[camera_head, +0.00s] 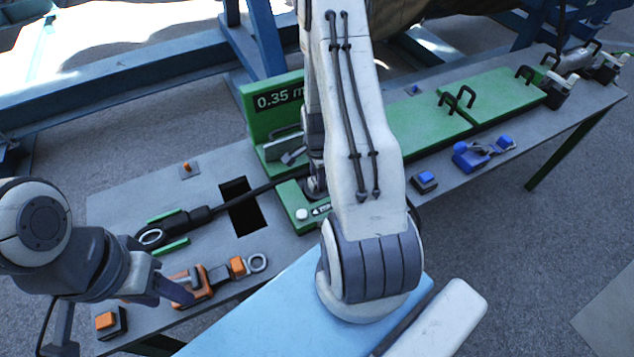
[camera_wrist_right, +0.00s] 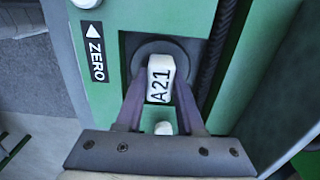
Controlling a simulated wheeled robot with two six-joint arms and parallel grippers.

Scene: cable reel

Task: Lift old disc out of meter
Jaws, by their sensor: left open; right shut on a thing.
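The meter (camera_head: 293,206) is a green unit on the grey bench, with a display reading "0.35 m" at its back; my right arm hides part of it. In the right wrist view the meter (camera_wrist_right: 110,18) shows a "ZERO" label. The old disc (camera_wrist_right: 143,52) is dark and round, with a white tab (camera_wrist_right: 160,80) marked "A21". My right gripper (camera_wrist_right: 160,95) is shut on this tab. The disc appears in its green recess; whether it is raised cannot be told. My left gripper (camera_head: 173,290) is open above the front left of the bench, by an orange clamp tool.
A black cable (camera_head: 255,193) runs past a dark rectangular opening (camera_head: 240,208) to the meter. Orange parts (camera_head: 237,266) lie at the front left, blue parts (camera_head: 470,155) at the right. Green covers with black handles (camera_head: 490,100) fill the right back. A light blue panel (camera_head: 290,318) is in front.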

